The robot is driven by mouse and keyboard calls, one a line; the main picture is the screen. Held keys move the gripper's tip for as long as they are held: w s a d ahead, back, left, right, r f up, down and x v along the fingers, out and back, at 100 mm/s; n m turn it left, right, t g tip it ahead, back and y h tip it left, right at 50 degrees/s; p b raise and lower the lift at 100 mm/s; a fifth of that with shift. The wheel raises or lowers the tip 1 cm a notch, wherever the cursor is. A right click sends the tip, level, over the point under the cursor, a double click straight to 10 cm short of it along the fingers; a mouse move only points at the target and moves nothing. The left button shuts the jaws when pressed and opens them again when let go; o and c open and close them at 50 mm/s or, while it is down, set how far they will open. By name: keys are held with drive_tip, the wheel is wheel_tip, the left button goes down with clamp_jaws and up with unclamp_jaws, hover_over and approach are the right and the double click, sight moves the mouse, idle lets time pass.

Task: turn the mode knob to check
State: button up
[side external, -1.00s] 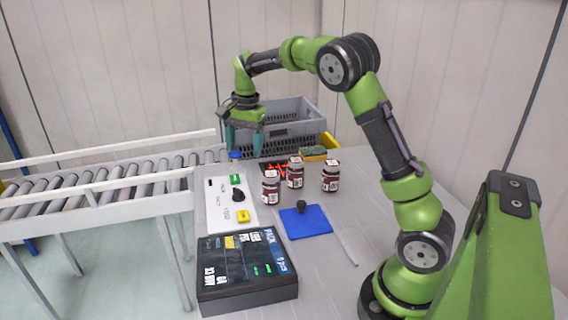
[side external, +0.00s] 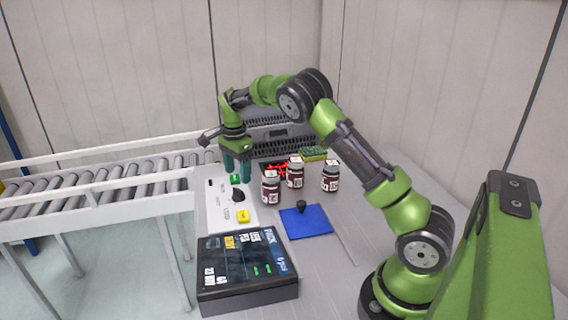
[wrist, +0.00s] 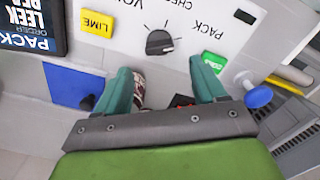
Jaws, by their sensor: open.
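The mode knob (side external: 238,195) is a black dial on the white panel (side external: 217,213). In the wrist view the knob (wrist: 160,42) sits beneath printed words, with CHECK partly cut off by the top edge and PACK to its right; I cannot tell which word it points at. My gripper (side external: 237,168) is open and empty, pointing down over the panel's far end near the green label (side external: 236,178). In the wrist view the open fingers (wrist: 165,80) stand either side of the knob's line, apart from it. The blue button at the panel's far end (wrist: 257,96) is hidden in the side view.
A yellow LIME button (side external: 243,216) sits at the panel's near end. Three dark jars (side external: 295,173) stand to the right, by a blue pad (side external: 306,221) with a black stamp. A display box (side external: 247,285) stands in front; a grey crate (side external: 285,128) and roller conveyor (side external: 110,182) lie behind and left.

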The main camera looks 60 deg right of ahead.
sight(238, 188)
wheel_tip(238, 188, down, 6)
drive_tip(key=shift+c, duration=0.3)
drive_tip(key=c, duration=1)
drive_tip(key=n, duration=0.5)
drive_tip(key=shift+w+d+r+n, duration=0.1)
drive_tip(key=shift+w+n, duration=0.05)
drive_tip(key=shift+n, duration=0.25)
drive_tip(key=n, duration=0.5)
drive_tip(key=shift+w+n, duration=0.1)
drive_tip(key=shift+n, duration=0.3)
